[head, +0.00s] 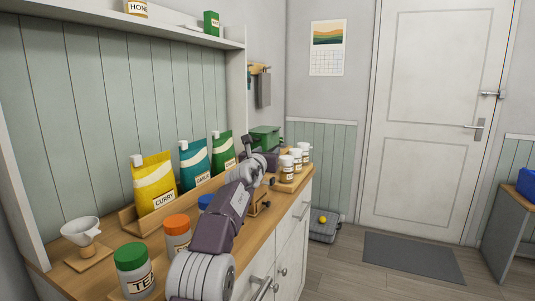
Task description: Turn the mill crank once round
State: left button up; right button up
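My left arm reaches from the bottom of the head view over the wooden counter (113,247). My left gripper (265,158) is at the far end of the arm, small and seen from behind, so its fingers and anything between them are hard to make out. A small wooden box with a dark knob (260,207), which looks like the mill's body, shows in part just right of my forearm. The arm hides the rest of it. I cannot make out the crank. My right gripper is not in view.
Yellow (153,183), teal (195,162) and green (223,149) bags stand in a wooden rack. Jars with green (131,269) and orange (177,234) lids are left of my arm. White jars (297,159) and a green box (265,138) stand at the far end.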

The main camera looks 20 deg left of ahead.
pick_arm(q)
jog(key=s+d+b, duration=0.1)
jog(key=s+b, duration=0.4)
jog(key=s, duration=0.4)
jog(key=shift+b, duration=0.3)
jog(key=shift+f, duration=0.1)
